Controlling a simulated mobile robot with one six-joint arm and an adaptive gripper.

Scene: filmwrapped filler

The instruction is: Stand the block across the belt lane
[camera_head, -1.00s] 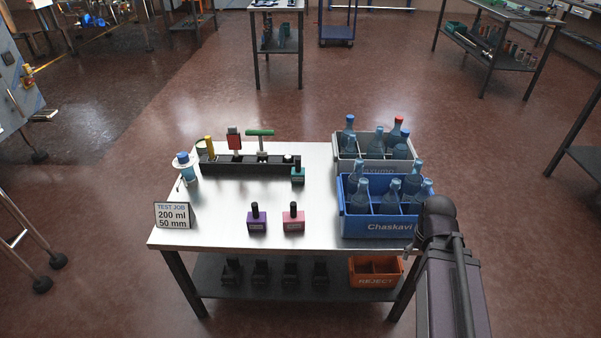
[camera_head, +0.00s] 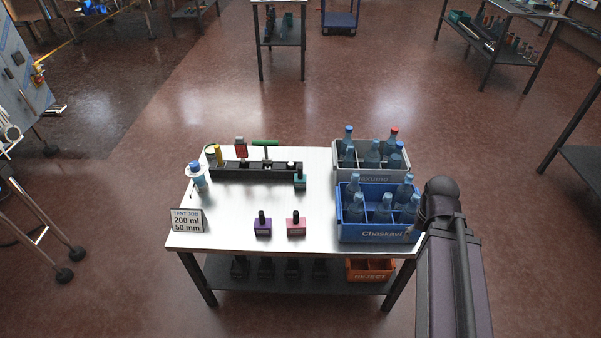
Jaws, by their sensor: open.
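Three small blocks with black knobs are on the steel table: a purple block (camera_head: 263,228) and a pink block (camera_head: 296,228) side by side near the front, and a teal block (camera_head: 299,182) by the right end of the black rack (camera_head: 235,174). I cannot tell which is the task's block. No belt lane can be made out. My arm rises at the right edge of the table, and my gripper is not clearly seen; it seems hidden behind the arm.
The rack holds yellow, red and green-handled tools. A blue bottle crate (camera_head: 368,237) and a grey crate (camera_head: 375,178) fill the right side. A "200 ml 50 mm" sign (camera_head: 187,221) stands at front left. An orange bin (camera_head: 371,273) and dark blocks are on the lower shelf.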

